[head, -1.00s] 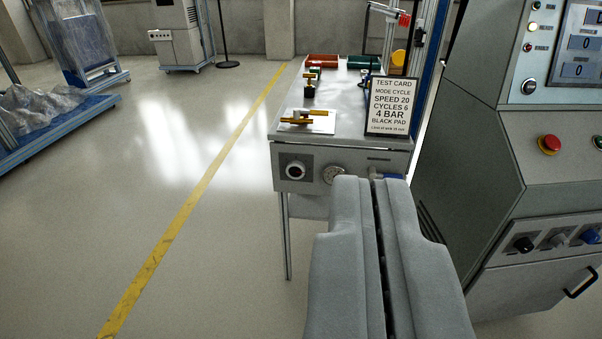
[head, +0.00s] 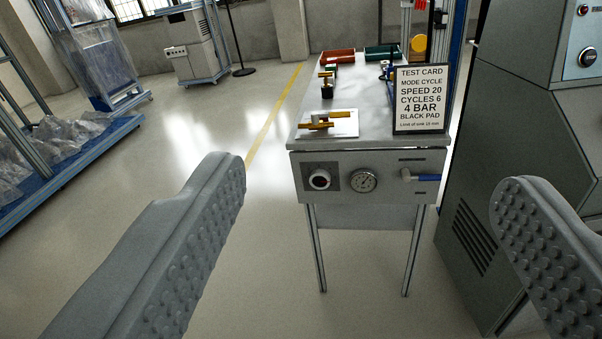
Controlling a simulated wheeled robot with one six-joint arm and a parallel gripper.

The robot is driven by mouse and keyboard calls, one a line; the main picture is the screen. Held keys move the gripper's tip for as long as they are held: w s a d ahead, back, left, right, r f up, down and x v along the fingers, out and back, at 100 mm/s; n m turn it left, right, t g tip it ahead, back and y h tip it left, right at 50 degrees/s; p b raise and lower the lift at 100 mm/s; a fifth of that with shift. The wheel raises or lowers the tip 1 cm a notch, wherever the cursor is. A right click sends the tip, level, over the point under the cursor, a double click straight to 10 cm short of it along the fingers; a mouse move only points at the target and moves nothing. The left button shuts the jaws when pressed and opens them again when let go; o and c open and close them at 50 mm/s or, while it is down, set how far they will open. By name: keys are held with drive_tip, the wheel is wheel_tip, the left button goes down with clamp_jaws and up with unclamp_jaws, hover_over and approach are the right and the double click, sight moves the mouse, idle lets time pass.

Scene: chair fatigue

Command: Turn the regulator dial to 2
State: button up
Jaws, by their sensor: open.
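My gripper (head: 372,190) is wide open and empty, with one studded finger at the left and one at the right of the view. The fingers are nearer to me than the panel and touch nothing.
A blue-handled valve (head: 420,178) sticks out at the panel's right. The bench top (head: 364,101) carries a test card (head: 421,100) reading "4 BAR", brass parts on a white sheet and trays. A grey cabinet (head: 520,160) stands close on the right.

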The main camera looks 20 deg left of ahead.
drive_tip(key=w+a+f+m, duration=0.1)
drive_tip(key=w+f, duration=0.2)
drive_tip(key=w, duration=0.4)
drive_tip(key=w+a+f+m, duration=0.2)
drive_tip(key=w+f, duration=0.2)
drive_tip(key=w, duration=0.2)
drive_tip(key=m, duration=0.7)
approach(320, 182)
drive_tip(key=shift+h, duration=0.3)
drive_tip(key=w, duration=0.8)
drive_tip(key=shift+w+a+f, duration=0.1)
drive_tip(key=shift+w+a, duration=0.1)
drive_tip(key=c, duration=1)
drive_tip(key=shift+o, duration=0.2)
